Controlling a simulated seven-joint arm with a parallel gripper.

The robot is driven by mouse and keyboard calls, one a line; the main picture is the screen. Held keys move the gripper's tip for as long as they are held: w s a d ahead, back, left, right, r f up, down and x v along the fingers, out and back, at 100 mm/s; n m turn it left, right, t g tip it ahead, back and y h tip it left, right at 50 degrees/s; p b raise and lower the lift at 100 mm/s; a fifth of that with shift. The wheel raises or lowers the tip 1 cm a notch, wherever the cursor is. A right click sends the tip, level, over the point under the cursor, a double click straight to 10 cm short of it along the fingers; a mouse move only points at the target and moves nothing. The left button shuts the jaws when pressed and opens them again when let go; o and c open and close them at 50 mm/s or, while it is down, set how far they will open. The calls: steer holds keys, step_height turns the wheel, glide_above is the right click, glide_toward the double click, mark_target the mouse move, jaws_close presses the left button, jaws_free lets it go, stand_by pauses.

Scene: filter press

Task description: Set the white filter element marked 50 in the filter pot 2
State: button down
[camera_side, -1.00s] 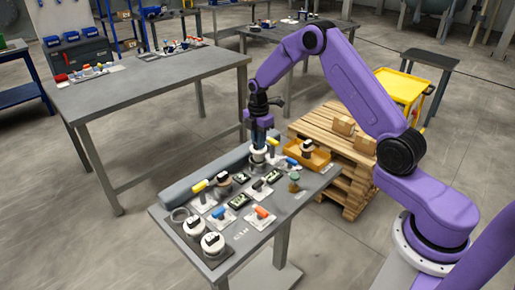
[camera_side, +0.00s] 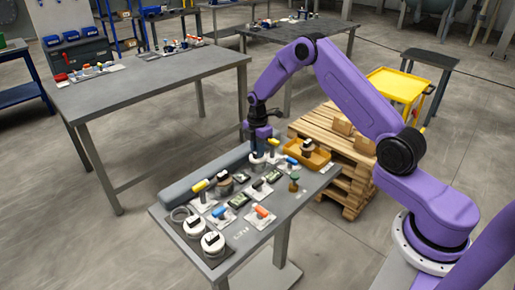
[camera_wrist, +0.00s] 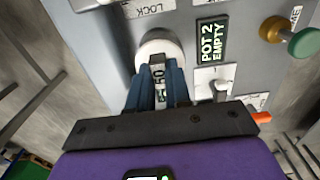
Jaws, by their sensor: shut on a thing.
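My gripper (camera_wrist: 155,92) is shut on the white filter element marked 50 (camera_wrist: 158,74); its label shows between the blue fingers in the wrist view. A round white rim (camera_wrist: 160,44) shows just beyond the fingertips, and I cannot tell whether it belongs to the element or to filter pot 2. A sign reading POT 2 EMPTY (camera_wrist: 211,40) is right of it. In the side view my gripper (camera_side: 259,150) points down at the back of the bench, low over a white round part (camera_side: 257,158). How deep the element sits is hidden.
An orange tray (camera_side: 318,159) holds another dark-topped piece at right. Yellow (camera_side: 200,186), blue (camera_side: 291,161) and orange (camera_side: 262,212) handles stick up around the signs.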

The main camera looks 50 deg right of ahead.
steer(key=c, duration=1.1)
jaws_free()
steer(key=shift+o, duration=0.2)
step_height(320, 180, up, 12)
steer(key=s+a+r+m, duration=0.1)
steer(key=s+a+r, duration=0.3)
steer(key=s+a, duration=0.35)
steer(key=s+a+r+m, duration=0.1)
steer(key=s+a+r, duration=0.3)
steer(key=s+a, duration=0.35)
steer(key=s+d+m, duration=0.2)
steer(key=s+m, duration=0.1)
steer(key=s, duration=2.3)
steer(key=shift+d+r, duration=0.2)
steer(key=shift+d, duration=0.15)
